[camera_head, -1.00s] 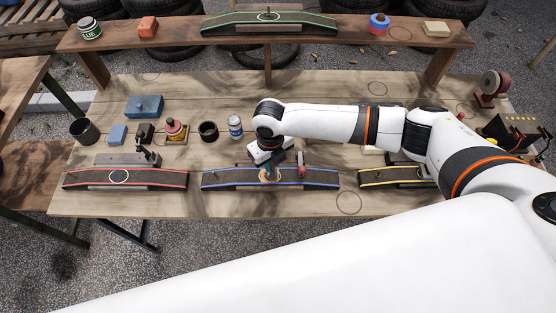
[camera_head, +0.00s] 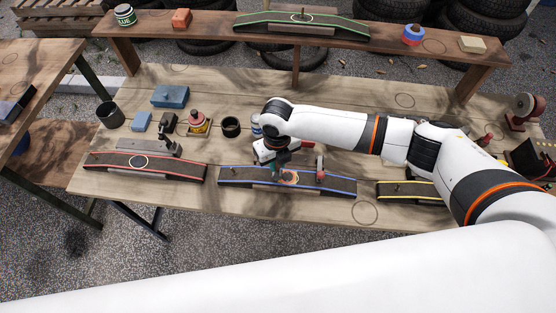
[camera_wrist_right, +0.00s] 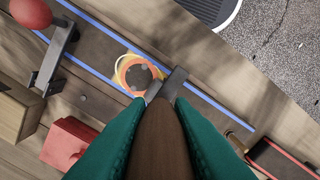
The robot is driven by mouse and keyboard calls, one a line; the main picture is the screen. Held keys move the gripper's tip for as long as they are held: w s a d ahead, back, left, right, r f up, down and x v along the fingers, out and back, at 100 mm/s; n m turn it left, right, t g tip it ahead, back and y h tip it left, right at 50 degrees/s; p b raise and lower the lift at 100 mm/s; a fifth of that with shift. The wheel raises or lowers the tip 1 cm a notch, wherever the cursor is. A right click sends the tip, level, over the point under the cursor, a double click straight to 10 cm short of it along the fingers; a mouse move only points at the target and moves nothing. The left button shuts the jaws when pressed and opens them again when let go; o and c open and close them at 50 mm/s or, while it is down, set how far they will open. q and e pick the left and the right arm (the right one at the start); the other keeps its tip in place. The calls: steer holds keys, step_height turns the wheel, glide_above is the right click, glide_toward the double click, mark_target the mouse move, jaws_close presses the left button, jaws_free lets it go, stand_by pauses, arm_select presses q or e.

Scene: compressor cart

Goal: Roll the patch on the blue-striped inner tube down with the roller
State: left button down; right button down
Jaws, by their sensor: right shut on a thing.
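The blue-striped inner tube (camera_head: 240,178) lies flat across the front middle of the bench, and its blue edges show in the wrist view (camera_wrist_right: 205,98). Its patch (camera_head: 290,177) is a dark disc with an orange rim, clear in the wrist view (camera_wrist_right: 138,75), within a pale ring. My right gripper (camera_head: 279,168) is over the tube, slightly left of the patch. In the wrist view its green fingers (camera_wrist_right: 161,104) are shut on the roller's brown handle (camera_wrist_right: 158,140). The roller's metal end (camera_wrist_right: 170,87) overlaps the patch's edge; I cannot tell whether it touches. My left gripper is out of view.
A red-knobbed clamp (camera_head: 320,167) stands at the tube's right part. Red-striped (camera_head: 120,164) and yellow-striped (camera_head: 395,190) tubes lie to either side. A black cup (camera_head: 231,127) stands behind. The front edge has bare wood around a drawn circle (camera_head: 364,213).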

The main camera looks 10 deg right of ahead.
steer(key=shift+s+d+f+p, duration=0.1)
steer(key=shift+s+d+p, duration=0.2)
steer(key=shift+d, duration=0.45)
steer(key=shift+s+d+p, duration=0.2)
steer(key=shift+d+p, duration=0.2)
steer(key=shift+d, duration=0.35)
steer(key=shift+s+d+p, duration=0.25)
steer(key=shift+d+p, duration=0.3)
steer(key=shift+d, duration=0.25)
steer(key=shift+s+d+p, duration=0.2)
steer(key=shift+d+p, duration=0.15)
steer(key=shift+d, duration=0.5)
step_height(320, 180, up, 7)
steer(key=p, duration=0.5)
